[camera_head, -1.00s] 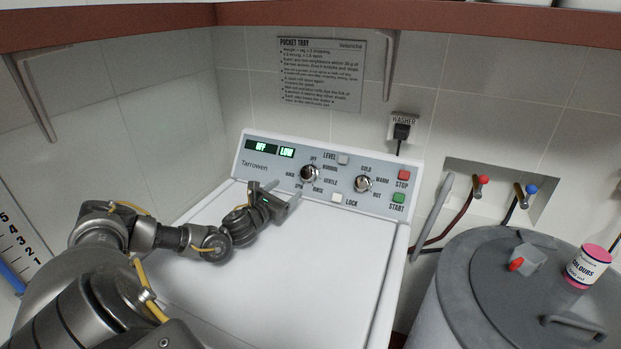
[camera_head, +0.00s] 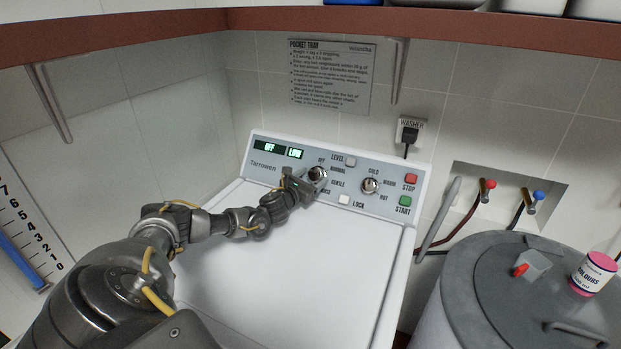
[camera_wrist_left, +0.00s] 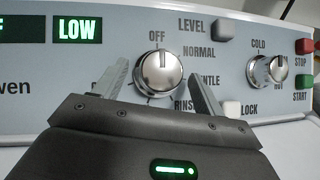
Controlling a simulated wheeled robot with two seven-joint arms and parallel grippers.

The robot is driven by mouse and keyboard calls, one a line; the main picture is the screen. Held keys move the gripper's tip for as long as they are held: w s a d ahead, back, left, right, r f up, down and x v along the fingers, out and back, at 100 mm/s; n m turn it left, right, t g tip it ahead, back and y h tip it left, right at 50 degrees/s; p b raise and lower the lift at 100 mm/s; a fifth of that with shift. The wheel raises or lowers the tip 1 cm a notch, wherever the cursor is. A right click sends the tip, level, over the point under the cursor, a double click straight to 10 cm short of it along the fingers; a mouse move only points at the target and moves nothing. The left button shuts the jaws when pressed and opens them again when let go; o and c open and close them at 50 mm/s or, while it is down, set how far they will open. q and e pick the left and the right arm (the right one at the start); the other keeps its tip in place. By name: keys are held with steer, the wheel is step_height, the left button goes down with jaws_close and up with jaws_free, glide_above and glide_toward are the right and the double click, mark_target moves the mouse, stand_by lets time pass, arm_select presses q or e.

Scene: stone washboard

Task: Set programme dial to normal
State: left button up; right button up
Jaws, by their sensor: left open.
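The programme dial (camera_head: 317,175) is a round silver knob on the washer's control panel, with labels OFF, NORMAL, GENTLE and RINSE around it. In the left wrist view the dial (camera_wrist_left: 159,73) has its dark mark pointing up at OFF. My left gripper (camera_head: 303,180) is at the panel, partly covering the dial's left side. In the left wrist view its open fingers (camera_wrist_left: 160,82) stand on either side of the dial, with gaps visible between fingers and knob. The displays (camera_head: 279,150) read OFF and LOW. My right gripper is not in view.
A temperature dial (camera_head: 370,186) sits right of the programme dial. Buttons STOP (camera_head: 411,179), START (camera_head: 405,201), LEVEL (camera_head: 351,161) and LOCK (camera_head: 344,200) are nearby. A grey drum (camera_head: 470,270) bearing a pink-lidded jar (camera_head: 593,274) stands at right.

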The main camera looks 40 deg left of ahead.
arm_select(q)
steer(key=c, duration=0.9)
steer(key=shift+a, duration=0.2)
steer(key=shift+c, duration=0.4)
steer(key=shift+d, duration=0.15)
steer(key=shift+a+m+h+b, duration=0.2)
steer(key=shift+m+h+b, duration=0.8)
steer(key=shift+m, duration=0.5)
steer(key=m+h+b, duration=0.1)
steer(key=m, duration=0.1)
steer(key=m+g+h+b, duration=0.1)
steer(key=m, duration=0.1)
steer(key=shift+a+r+m+h, duration=0.2)
steer(key=shift+m+h, duration=0.1)
steer(key=shift+h, duration=0.1)
steer(key=m+g+h+b, duration=0.1)
steer(key=m, duration=0.1)
steer(key=shift+r+m+h, duration=0.1)
steer(key=shift+m+h, duration=0.2)
steer(key=shift+w+a+r+m+g+h, duration=0.1)
steer(key=shift+m+g+h, duration=0.3)
steer(key=shift+m+g, duration=0.45)
steer(key=shift+m, duration=0.35)
